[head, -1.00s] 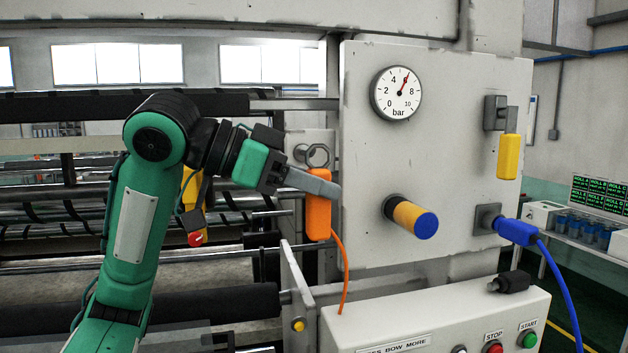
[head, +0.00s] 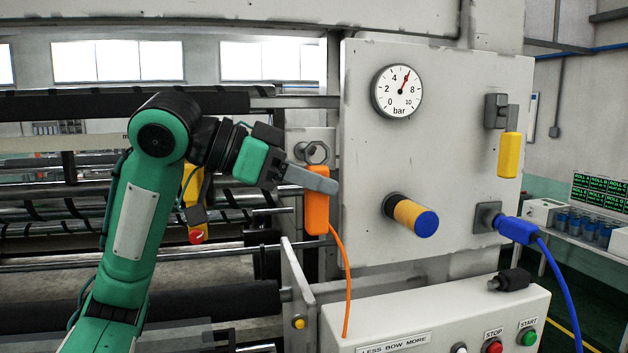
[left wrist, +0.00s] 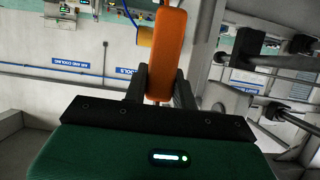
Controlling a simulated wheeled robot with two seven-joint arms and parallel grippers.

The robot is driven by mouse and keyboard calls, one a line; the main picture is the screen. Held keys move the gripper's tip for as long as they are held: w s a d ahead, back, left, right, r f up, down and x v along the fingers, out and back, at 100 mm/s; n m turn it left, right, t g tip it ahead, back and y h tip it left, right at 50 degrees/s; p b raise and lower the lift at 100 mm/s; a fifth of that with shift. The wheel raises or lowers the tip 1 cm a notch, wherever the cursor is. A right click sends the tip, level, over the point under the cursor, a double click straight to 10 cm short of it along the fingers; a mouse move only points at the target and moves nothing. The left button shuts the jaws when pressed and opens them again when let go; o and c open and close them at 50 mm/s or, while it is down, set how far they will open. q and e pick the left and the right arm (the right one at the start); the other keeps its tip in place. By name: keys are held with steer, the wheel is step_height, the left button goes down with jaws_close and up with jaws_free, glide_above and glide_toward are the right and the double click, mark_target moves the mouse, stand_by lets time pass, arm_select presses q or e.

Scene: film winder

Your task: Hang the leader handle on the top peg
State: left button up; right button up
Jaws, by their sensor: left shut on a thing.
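In the left wrist view the orange handle (left wrist: 166,50) sits between the two fingers. The top peg (head: 301,152) is a short round metal end at the ring's left edge. I cannot tell whether the ring is around it or in front of it. My right gripper is not in view.
To the right, a pale panel (head: 360,140) carries a pressure gauge (head: 397,91), a yellow and blue knob (head: 412,216), a yellow-handled switch (head: 508,154) and a blue plug (head: 517,231). A control box (head: 450,310) stands below. Dark rollers (head: 60,108) lie behind my arm.

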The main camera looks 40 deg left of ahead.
arm_select(q)
steer(key=shift+w+a, duration=0.5)
steer(key=shift+a, duration=0.2)
steer(key=shift+a+p, duration=0.1)
steer(key=shift+p, duration=0.2)
stand_by(0.8)
steer(key=shift+w+a, duration=0.6)
steer(key=shift+f+b, duration=0.4)
steer(key=shift+f, duration=0.15)
steer(key=shift+d+f, duration=0.1)
steer(key=shift+f, duration=0.1)
jaws_close()
